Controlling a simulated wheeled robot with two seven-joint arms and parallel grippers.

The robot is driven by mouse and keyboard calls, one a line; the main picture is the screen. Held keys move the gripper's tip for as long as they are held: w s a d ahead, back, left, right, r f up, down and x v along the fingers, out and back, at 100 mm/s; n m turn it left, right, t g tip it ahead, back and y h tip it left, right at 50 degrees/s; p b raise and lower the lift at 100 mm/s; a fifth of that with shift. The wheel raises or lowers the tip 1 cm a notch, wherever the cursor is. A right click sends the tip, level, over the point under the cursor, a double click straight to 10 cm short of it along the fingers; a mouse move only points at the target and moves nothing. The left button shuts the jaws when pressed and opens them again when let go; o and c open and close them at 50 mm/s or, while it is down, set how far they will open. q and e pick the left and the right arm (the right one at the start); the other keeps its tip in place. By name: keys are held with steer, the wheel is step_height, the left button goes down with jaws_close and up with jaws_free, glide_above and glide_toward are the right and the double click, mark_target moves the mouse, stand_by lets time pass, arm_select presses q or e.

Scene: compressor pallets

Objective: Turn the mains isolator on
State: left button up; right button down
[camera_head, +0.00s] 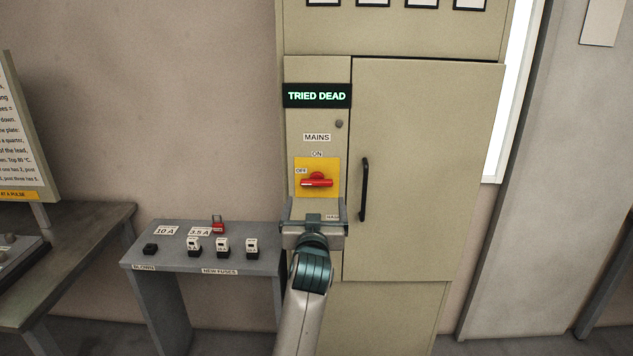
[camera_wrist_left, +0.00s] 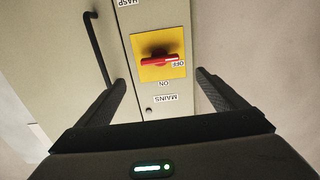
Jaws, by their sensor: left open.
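The mains isolator is a red rotary handle (camera_head: 316,181) on a yellow plate (camera_head: 329,163) on the cabinet's narrow left panel. The handle lies horizontal, with its end by the OFF label; the ON label is above the plate. In the left wrist view the red handle (camera_wrist_left: 160,59) and yellow plate (camera_wrist_left: 174,74) appear upside down, between the finger lines. My left gripper (camera_head: 314,208) is open and empty, just below the plate in the head view; it also shows in the left wrist view (camera_wrist_left: 158,82) with both fingers apart, clear of the handle. My right gripper is out of view.
A lit TRIED DEAD sign (camera_head: 317,96) is above the isolator. A black door handle (camera_head: 364,189) stands right of it on the cabinet door (camera_head: 428,130). A grey bench (camera_head: 180,256) at lower left holds several fuses and a red padlock (camera_head: 218,225).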

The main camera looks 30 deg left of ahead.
mark_target(317, 183)
arm_select(q)
steer(key=p+x, duration=0.3)
steer(key=x, duration=0.8)
steer(key=shift+w+a, duration=0.25)
steer(key=shift+w, duration=0.05)
steer(key=c, duration=1.1)
